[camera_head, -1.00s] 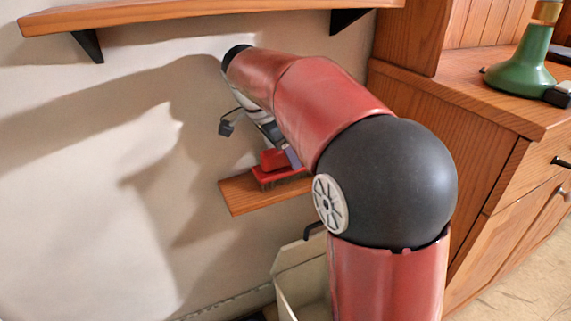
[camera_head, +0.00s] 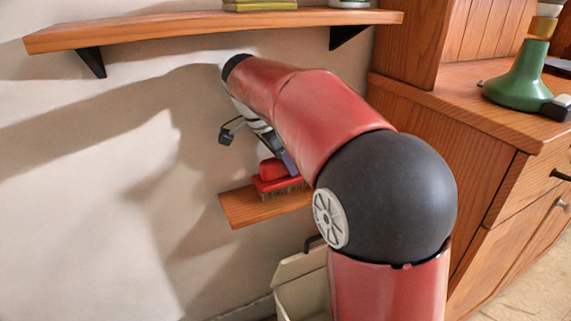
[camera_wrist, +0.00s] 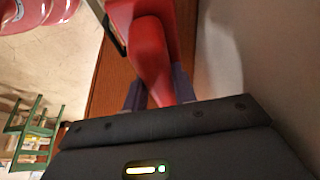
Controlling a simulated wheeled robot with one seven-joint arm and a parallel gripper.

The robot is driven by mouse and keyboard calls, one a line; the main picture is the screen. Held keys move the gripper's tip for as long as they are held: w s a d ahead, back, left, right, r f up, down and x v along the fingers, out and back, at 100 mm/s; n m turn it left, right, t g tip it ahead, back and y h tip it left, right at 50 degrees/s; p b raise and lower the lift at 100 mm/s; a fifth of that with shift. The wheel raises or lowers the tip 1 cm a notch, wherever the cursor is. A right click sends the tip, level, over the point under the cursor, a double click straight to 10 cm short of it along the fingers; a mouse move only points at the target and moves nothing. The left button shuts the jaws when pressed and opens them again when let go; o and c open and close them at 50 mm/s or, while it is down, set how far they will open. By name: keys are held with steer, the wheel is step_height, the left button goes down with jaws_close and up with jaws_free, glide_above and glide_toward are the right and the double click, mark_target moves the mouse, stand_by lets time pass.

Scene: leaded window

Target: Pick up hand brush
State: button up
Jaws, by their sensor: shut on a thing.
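The hand brush (camera_head: 272,170) is red with a brown bristle side facing down. In the head view it is at the lower wooden shelf (camera_head: 238,208), partly hidden behind my arm. I cannot tell whether its bristles touch the shelf or hang just above it. My gripper (camera_wrist: 158,88) is shut on the brush's red handle (camera_wrist: 150,52), with one grey-purple finger on each side in the wrist view. In the head view only part of my gripper (camera_head: 288,162) shows, beside the brush.
A longer wooden shelf (camera_head: 200,30) is on the wall above, bearing a green-yellow item (camera_head: 260,5). A wooden cabinet (camera_head: 470,130) with a green bottle-like object (camera_head: 520,80) stands at right. A pale open bin (camera_head: 300,285) is below the lower shelf. The wall at left is clear.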

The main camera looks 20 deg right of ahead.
steer(key=r, duration=0.3)
steer(key=shift+s+d, duration=0.1)
steer(key=shift+s, duration=0.2)
steer(key=s+d+b, duration=0.1)
steer(key=s+d, duration=0.2)
steer(key=s, duration=1.4)
steer(key=shift+d, duration=0.15)
steer(key=o, duration=0.4)
steer(key=shift+c, duration=1.1)
steer(key=shift+s, duration=0.15)
